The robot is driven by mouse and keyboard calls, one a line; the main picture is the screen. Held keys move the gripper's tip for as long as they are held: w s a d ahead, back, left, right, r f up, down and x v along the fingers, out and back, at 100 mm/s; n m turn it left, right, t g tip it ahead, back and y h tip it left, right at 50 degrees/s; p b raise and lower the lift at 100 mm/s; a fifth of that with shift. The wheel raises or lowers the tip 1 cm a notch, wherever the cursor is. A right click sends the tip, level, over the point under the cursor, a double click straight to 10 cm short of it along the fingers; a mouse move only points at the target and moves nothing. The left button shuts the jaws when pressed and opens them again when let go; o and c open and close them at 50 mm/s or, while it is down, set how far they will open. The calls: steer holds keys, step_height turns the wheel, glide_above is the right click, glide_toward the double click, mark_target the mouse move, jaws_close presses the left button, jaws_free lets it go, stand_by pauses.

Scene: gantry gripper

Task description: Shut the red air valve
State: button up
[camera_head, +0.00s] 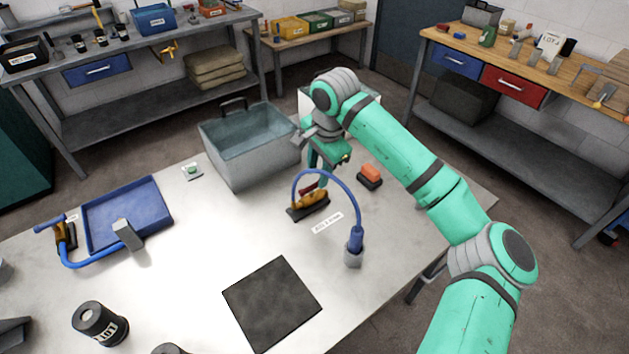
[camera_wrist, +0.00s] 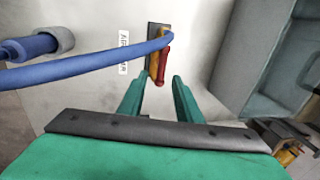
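The air valve has a brass body (camera_head: 316,199) on a dark base plate, with a blue hose arching over it, near the table's middle. Its red handle (camera_head: 307,188) is partly hidden behind the hose. In the wrist view the red handle (camera_wrist: 164,64) lies beside the brass body (camera_wrist: 154,66), roughly along it. My gripper (camera_head: 322,172) is just behind the valve, pointing down. In the wrist view my gripper (camera_wrist: 162,78) is open, with the handle's near end showing between the two green fingertips. Whether they touch it I cannot tell.
The blue hose (camera_head: 335,177) runs to a grey socket (camera_head: 353,257) front right. A grey bin (camera_head: 248,158) stands left behind. A blue tray (camera_head: 151,201) and another hose lie left. A black mat (camera_head: 271,305) lies in front.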

mark_target(314, 185)
steer(key=shift+w+a+f, duration=0.15)
steer(key=shift+f, duration=0.65)
steer(key=shift+w+a+f, duration=0.1)
steer(key=shift+f, duration=0.65)
steer(key=shift+w+a+f, duration=0.15)
steer(key=shift+f, duration=0.65)
jaws_close()
